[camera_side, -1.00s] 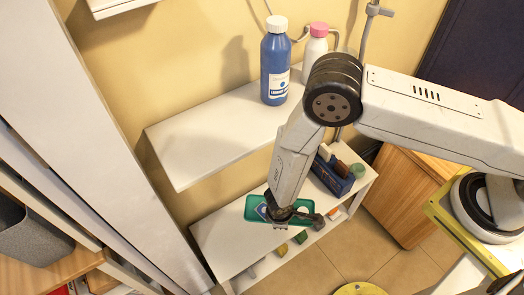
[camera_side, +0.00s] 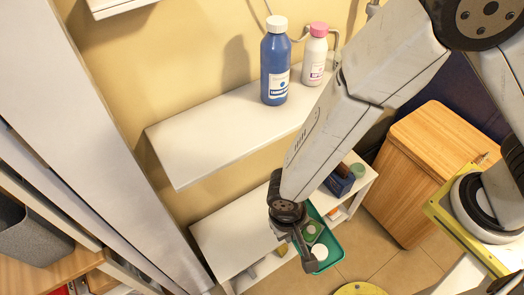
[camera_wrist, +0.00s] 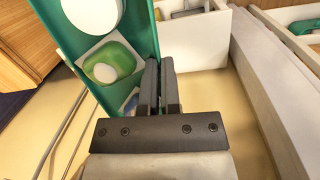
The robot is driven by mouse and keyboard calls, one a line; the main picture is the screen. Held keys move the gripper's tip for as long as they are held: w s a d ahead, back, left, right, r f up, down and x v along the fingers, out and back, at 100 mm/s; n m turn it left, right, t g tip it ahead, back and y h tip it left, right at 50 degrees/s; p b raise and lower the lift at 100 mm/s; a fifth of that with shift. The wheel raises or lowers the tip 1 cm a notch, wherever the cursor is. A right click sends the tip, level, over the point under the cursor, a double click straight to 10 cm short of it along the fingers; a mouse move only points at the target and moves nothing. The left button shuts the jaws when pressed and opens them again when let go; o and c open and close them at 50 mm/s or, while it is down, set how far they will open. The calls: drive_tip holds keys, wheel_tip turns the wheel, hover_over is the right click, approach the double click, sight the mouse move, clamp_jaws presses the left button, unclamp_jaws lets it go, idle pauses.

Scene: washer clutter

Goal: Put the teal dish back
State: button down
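The dish looks tilted in the side view.
The lower white shelf (camera_side: 217,238) has a bare left part. A blue caddy (camera_side: 340,182) stands at its right end. A blue bottle (camera_side: 275,70) and a pink-capped bottle (camera_side: 315,60) stand on the upper shelf (camera_side: 205,135). A wooden bin (camera_side: 430,150) stands at the right.

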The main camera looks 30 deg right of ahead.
wheel_tip(320, 180, up, 22)
drive_tip(key=w+r+m+y, duration=0.1)
drive_tip(key=w+m, duration=0.1)
drive_tip(key=m, duration=0.5)
drive_tip(key=w+d+r+n+h, duration=0.1)
drive_tip(key=w+r+n, duration=0.3)
drive_tip(key=n, duration=1.3)
drive_tip(key=shift+w+d, duration=0.35)
drive_tip(key=shift+d, duration=0.25)
drive_tip(key=shift+r, duration=0.1)
drive_tip(key=w+a+f, duration=0.2)
drive_tip(key=w, duration=0.1)
drive_tip(key=w+a+f, duration=0.2)
drive_tip(key=w+f, duration=0.1)
drive_tip(key=w, duration=0.1)
drive_tip(key=w+a+f, duration=0.2)
drive_tip(key=w+f, duration=0.1)
drive_tip(key=shift+w+a+f, duration=0.15)
drive_tip(key=shift+w+a, duration=0.15)
drive_tip(key=shift+a, duration=0.1)
drive_tip(key=shift+w+a+f, duration=0.25)
drive_tip(key=shift+w+f, duration=0.1)
drive_tip(key=shift+f, duration=0.15)
